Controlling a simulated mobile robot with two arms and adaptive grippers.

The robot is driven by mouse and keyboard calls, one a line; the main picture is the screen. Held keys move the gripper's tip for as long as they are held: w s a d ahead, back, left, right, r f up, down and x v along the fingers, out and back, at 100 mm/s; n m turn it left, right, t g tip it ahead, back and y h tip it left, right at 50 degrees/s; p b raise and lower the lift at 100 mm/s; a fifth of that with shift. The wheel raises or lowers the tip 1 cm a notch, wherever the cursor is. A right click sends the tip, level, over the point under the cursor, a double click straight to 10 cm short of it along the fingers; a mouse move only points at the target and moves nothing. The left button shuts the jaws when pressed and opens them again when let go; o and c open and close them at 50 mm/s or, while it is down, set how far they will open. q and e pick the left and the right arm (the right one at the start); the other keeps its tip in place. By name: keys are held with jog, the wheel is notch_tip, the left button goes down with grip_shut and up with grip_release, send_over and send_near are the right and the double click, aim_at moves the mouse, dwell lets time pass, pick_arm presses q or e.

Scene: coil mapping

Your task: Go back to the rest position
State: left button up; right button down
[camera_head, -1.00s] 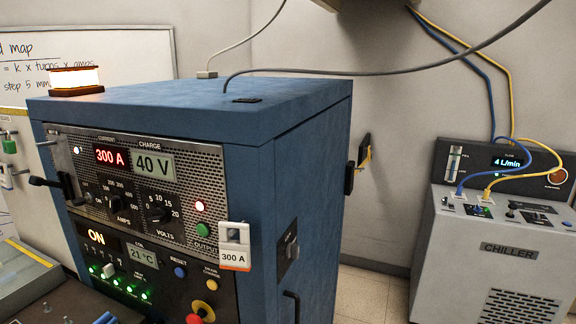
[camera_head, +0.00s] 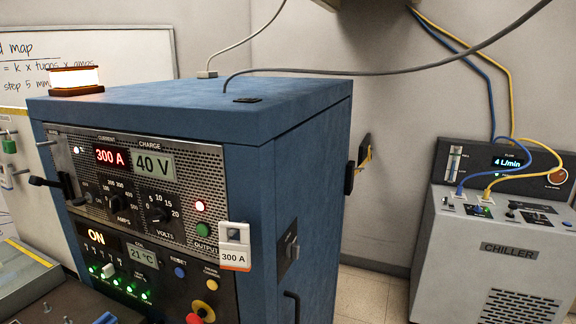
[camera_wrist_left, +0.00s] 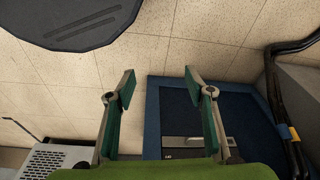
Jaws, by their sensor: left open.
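My left gripper (camera_wrist_left: 160,92) shows in the left wrist view. Its two green-padded fingers are spread apart with nothing between them. It points toward the tiled floor, with a dark blue surface behind its right finger. Neither gripper shows in the head view. My right gripper is in no view.
A blue power supply cabinet (camera_head: 290,140) stands in the middle, its displays reading 300 A and 40 V. A grey chiller (camera_head: 495,250) with a 4 L/min display stands at the right. A whiteboard (camera_head: 130,50) hangs behind. Floor (camera_head: 362,295) shows between cabinet and chiller.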

pick_arm(q)
jog(key=s+a+f+g, duration=0.1)
jog(key=s+a+f, duration=0.1)
jog(key=s+f, duration=0.9)
jog(key=s, duration=0.3)
jog(key=shift+s+a+f, duration=0.3)
jog(key=shift+s+a, duration=0.05)
jog(key=shift+s, duration=0.05)
